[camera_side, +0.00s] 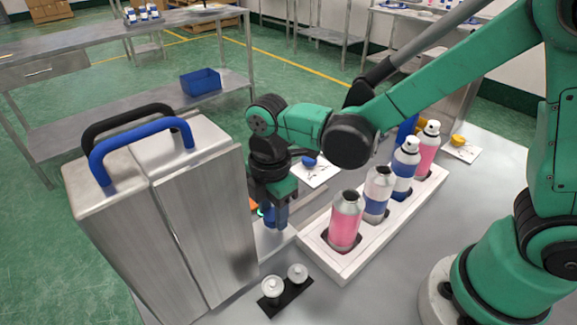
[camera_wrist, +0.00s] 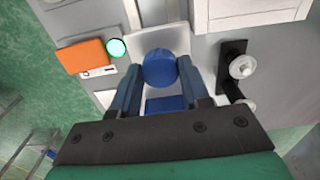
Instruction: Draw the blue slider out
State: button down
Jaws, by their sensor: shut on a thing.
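The blue slider shows in the wrist view as a round blue knob (camera_wrist: 160,68) on a pale metal plate (camera_wrist: 167,41), with a blue block (camera_wrist: 167,103) just below it in the picture. My gripper (camera_wrist: 160,74) is shut on the knob, one finger on each side. In the side view my gripper (camera_side: 274,214) points down beside the metal machine (camera_side: 205,220), low over the pale plate (camera_side: 273,240). There the fingers mostly hide the knob. I cannot tell how far out the slider stands.
A white rack (camera_side: 347,264) with several spray cans stands right of my gripper. A black strip (camera_side: 287,298) with two pale caps lies in front. The machine carries blue (camera_side: 140,146) and black handles. An orange block (camera_wrist: 82,56) and a green light (camera_wrist: 117,47) sit beside the plate.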

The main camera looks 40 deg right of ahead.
jog(key=d, duration=1.2)
jog(key=shift+d, duration=0.3)
jog(key=shift+c, duration=2.1)
grip_release()
jog(key=shift+r, duration=2.85)
